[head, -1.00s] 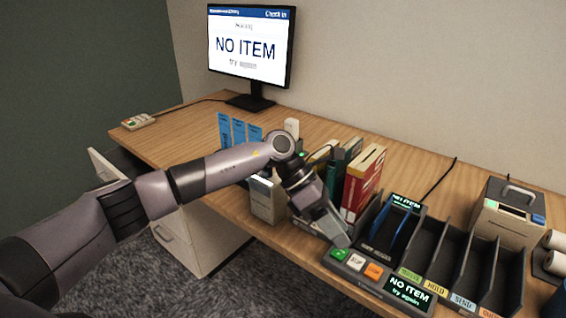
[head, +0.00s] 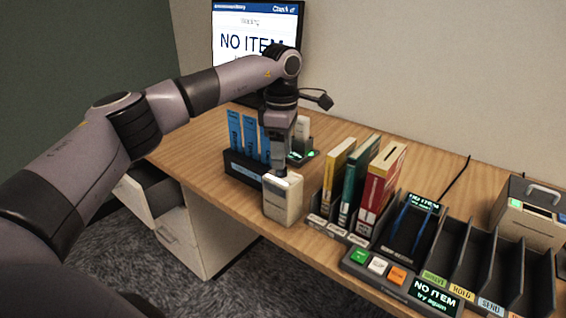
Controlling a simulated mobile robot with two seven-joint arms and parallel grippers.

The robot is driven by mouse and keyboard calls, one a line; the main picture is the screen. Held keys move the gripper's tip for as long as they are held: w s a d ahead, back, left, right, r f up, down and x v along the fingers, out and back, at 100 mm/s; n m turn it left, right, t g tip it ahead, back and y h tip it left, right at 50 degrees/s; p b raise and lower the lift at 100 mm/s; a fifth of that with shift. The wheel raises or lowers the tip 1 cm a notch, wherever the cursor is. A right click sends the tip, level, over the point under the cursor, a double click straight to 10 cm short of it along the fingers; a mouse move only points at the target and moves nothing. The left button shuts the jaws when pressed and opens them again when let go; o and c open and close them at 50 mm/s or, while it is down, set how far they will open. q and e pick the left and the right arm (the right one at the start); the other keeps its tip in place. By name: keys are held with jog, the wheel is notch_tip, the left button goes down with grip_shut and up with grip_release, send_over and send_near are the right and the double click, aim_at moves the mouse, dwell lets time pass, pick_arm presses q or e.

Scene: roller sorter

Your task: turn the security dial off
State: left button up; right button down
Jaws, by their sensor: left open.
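A small cream-coloured box (head: 283,203) stands near the front edge of the desk, left of the book rack. My left gripper (head: 280,170) points straight down over the top of this box and is open. Whether its fingertips touch the box top I cannot tell. I cannot make out a security dial; the gripper covers part of the box top, where a dial may be hidden. My right gripper is not in view.
Blue cards in a dark holder (head: 242,172) stand close left of the gripper. Upright books, including a red one (head: 380,185), stand to the right. A button panel (head: 378,266) and dark sorter trays (head: 480,258) lie farther right. A monitor (head: 230,45) reads NO ITEM.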

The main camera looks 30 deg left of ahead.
pick_arm(q)
jog(key=shift+f, duration=1.6)
grip_shut()
